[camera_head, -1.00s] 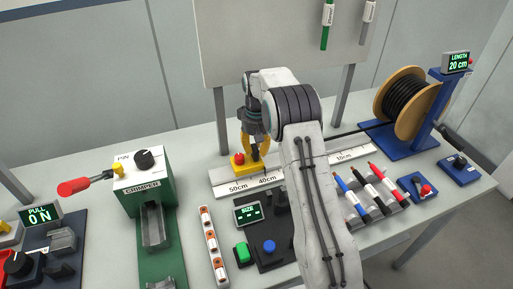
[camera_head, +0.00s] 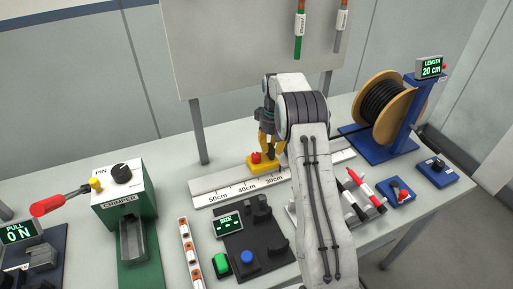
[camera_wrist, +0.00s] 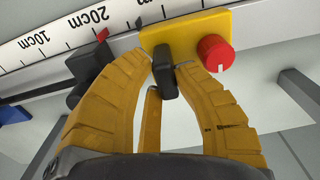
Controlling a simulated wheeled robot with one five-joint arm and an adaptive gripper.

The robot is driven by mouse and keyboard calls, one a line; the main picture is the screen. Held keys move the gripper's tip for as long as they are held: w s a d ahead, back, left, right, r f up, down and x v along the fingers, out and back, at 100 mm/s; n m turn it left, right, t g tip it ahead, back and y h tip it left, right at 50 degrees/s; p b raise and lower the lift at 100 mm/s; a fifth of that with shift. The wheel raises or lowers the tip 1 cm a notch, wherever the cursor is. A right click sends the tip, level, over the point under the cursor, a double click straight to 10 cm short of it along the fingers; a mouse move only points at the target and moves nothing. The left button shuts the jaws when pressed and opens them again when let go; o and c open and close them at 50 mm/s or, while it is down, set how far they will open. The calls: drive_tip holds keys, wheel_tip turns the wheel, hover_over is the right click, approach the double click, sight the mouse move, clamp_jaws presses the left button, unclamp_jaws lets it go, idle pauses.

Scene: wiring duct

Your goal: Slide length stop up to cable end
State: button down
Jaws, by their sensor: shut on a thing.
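The length stop is a yellow block (camera_head: 262,167) with a red knob, sitting on the white ruler (camera_head: 212,190) behind the 40cm and 30cm labels. In the wrist view the yellow block (camera_wrist: 200,27) lies right of the 20cm label, with its red knob (camera_wrist: 215,53) at the right. My gripper (camera_wrist: 165,70) is shut on the stop's black upright tab (camera_wrist: 163,72). The black cable (camera_wrist: 38,93) comes from the left to a dark block (camera_wrist: 88,72) near 20cm. A gap shows between that block and the yellow stop. The cable's exact end is hard to make out.
A cable spool (camera_head: 388,105) on a blue stand and a length display (camera_head: 430,68) reading 20 cm stand at right. Marker pens (camera_head: 365,190) and a size panel (camera_head: 228,224) lie in front. A green crimper (camera_head: 125,212) stands at left.

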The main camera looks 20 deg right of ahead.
drive_tip(key=d+p, duration=0.1)
drive_tip(key=d, duration=0.4)
drive_tip(key=c, duration=1.1)
unclamp_jaws()
drive_tip(key=shift+d+f, duration=0.1)
drive_tip(key=shift+d, duration=0.1)
drive_tip(key=shift+o, duration=0.8)
drive_tip(key=shift+a, duration=0.1)
drive_tip(key=shift+r, duration=0.3)
wheel_tip(320, 180, up, 12)
drive_tip(key=shift+f, duration=0.25)
